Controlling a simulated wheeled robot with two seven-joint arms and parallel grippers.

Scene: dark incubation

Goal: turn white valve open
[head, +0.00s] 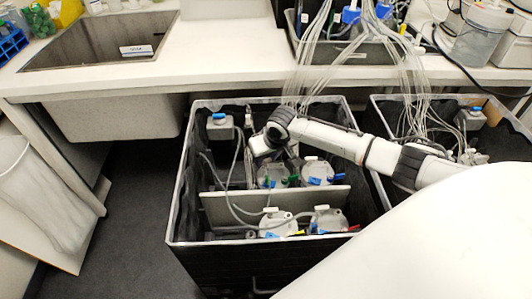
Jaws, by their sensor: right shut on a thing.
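My right arm comes in from the right over a black-walled bin (173,200). My right gripper (270,153) points down into the bin, above and behind the clear bottles with grey tops. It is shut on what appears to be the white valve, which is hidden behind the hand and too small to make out. Below it stand a bottle with a green fitting (270,176) and a bottle with blue fittings (317,172). My left gripper is out of view.
A pale divider (225,210) crosses the bin, with more bottles (277,225) in front. Thin tubes (310,60) hang from the bench into the bins. A grey box with a blue top (219,127) sits at the bin's back left. Dark floor (130,220) is clear at left.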

